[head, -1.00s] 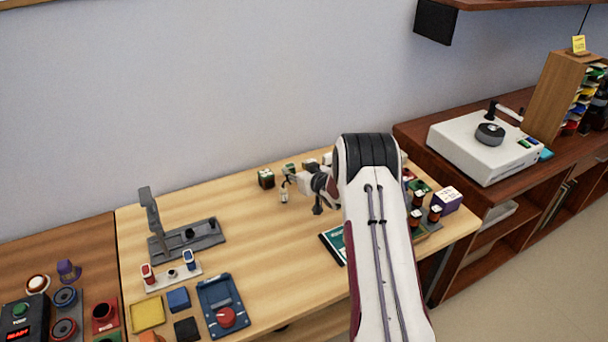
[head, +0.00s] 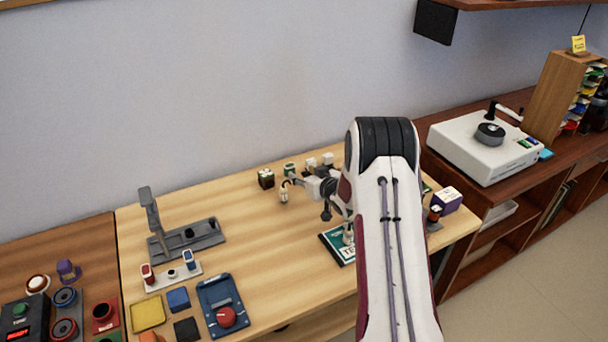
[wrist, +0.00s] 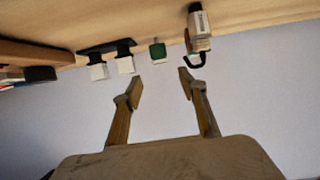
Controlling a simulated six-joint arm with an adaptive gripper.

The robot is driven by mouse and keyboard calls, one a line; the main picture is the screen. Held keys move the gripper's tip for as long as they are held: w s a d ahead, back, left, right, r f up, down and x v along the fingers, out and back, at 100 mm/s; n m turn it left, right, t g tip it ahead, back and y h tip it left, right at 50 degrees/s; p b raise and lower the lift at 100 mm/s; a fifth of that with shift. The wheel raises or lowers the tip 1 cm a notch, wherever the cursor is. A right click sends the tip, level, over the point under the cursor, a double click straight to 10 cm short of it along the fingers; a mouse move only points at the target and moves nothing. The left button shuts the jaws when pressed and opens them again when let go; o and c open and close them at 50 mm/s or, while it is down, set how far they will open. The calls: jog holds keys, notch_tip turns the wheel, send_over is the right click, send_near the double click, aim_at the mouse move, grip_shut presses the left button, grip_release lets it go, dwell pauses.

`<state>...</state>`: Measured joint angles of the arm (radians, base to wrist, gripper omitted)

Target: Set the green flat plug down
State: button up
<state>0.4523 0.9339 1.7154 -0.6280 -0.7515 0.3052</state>
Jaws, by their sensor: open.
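A small green block with a white end (wrist: 157,50) shows in the wrist view, just beyond the fingertips and apart from them. It looks like the green-and-white piece (head: 289,169) at the back of the wooden table in the head view. I cannot tell for sure that it is the green flat plug. My gripper (wrist: 160,78) is open, with nothing between its fingers. In the head view my gripper (head: 300,183) points left above the back of the table, and its fingers are small and hard to make out.
A white piece with a black hook (wrist: 200,35) stands close to the right finger, and two white blocks (wrist: 111,67) stand left. A dark cube (head: 266,179) is nearby. A green-and-white board (head: 338,247) lies in front. The table's middle is clear.

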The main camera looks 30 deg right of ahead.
jog(key=shift+r, duration=0.1)
dwell(0.3)
jog(key=s+a+r+g+h, duration=0.1)
jog(key=s+a+r, duration=0.2)
jog(key=s+r, duration=0.3)
jog(key=s+a+r+g+h, duration=0.1)
jog(key=s+a+r, duration=0.25)
jog(key=r, duration=0.45)
jog(key=s+a+r+g+h, duration=0.1)
jog(key=s+a+r+g, duration=0.1)
jog(key=s+r, duration=0.45)
jog(key=s+a+r+g+y, duration=0.1)
jog(key=s+a, duration=0.4)
jog(key=s, duration=0.6)
jog(key=s+a+g+y, duration=0.1)
jog(key=s+a, duration=0.4)
jog(key=s, duration=0.6)
jog(key=s+a+r+g+y, duration=0.1)
jog(key=s+a, duration=0.3)
jog(key=s, duration=0.8)
jog(key=shift+a+r+g, duration=0.35)
jog(key=shift+a+g, duration=0.05)
jog(key=shift+g, duration=0.1)
